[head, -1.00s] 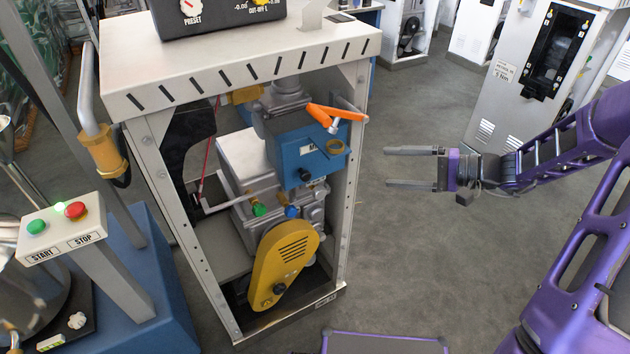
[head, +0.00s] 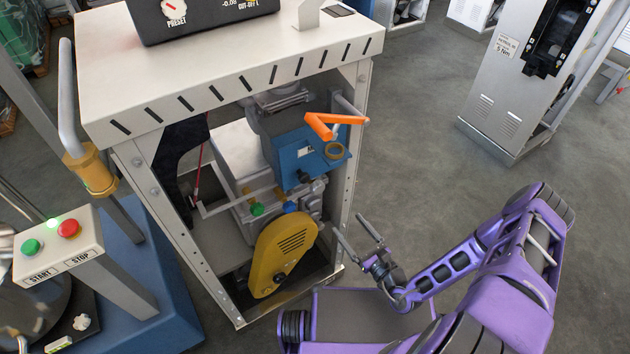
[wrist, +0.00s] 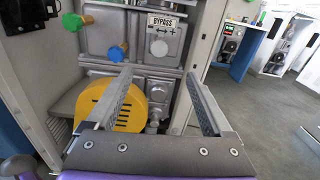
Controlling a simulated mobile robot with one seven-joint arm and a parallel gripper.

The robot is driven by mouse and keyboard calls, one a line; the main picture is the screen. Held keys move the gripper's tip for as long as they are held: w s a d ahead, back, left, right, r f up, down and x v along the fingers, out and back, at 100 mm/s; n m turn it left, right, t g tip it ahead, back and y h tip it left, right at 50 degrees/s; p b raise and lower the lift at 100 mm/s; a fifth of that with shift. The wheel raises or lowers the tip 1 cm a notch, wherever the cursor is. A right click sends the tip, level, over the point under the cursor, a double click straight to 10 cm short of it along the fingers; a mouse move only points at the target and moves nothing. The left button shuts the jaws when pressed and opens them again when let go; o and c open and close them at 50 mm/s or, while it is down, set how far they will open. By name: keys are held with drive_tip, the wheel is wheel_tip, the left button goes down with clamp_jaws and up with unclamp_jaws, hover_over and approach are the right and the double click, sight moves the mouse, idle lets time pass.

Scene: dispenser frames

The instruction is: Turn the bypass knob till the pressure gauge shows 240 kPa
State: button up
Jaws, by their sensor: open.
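A BYPASS label (wrist: 163,22) with a double arrow is on the grey pump body in the wrist view. A grey round part (wrist: 159,47) sits just under it; I cannot tell for sure that it is the bypass knob. A blue knob (wrist: 117,53) and a green knob (wrist: 73,22) are to its left. The green knob (head: 257,209) and blue knob (head: 290,206) also show in the head view. My gripper (head: 347,222) is open and empty, at the cabinet's lower right front. Its fingers (wrist: 158,75) point at the pump body, apart from it. No pressure reading is legible.
The cabinet's right post (head: 347,190) stands close to my gripper. A yellow guard (head: 283,253) is low in the cabinet. The floor (head: 420,140) to the right is clear.

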sight(319, 190)
drive_tip(key=x, duration=1.7)
drive_tip(key=shift+w+a, duration=0.1)
drive_tip(key=shift+a, duration=0.1)
